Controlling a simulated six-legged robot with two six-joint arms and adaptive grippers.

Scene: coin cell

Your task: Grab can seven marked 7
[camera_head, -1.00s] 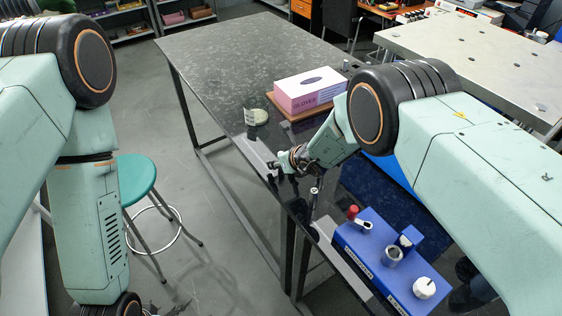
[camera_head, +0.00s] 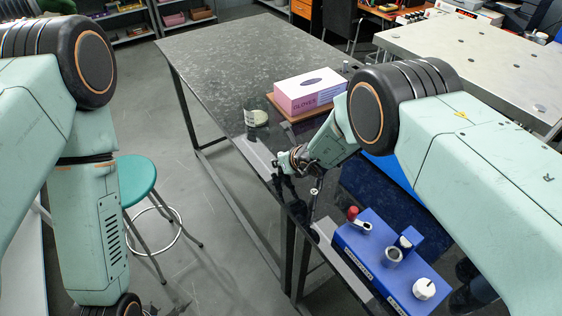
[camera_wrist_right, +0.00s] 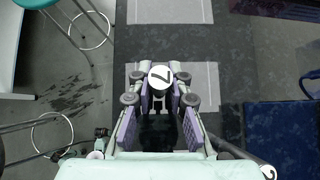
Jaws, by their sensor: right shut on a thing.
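The can marked 7 (camera_wrist_right: 161,77) shows its round white top with a black 7 in the right wrist view. It sits between the fingertips of my right gripper (camera_wrist_right: 160,88), which is shut on it. In the head view my right gripper (camera_head: 278,166) is at the near edge of the dark table, and the can cannot be made out clearly there. My left gripper is out of view; only my left arm shows.
A blue device (camera_head: 375,262) with knobs is close by at the near right. A green stool (camera_head: 137,180) stands left on the floor.

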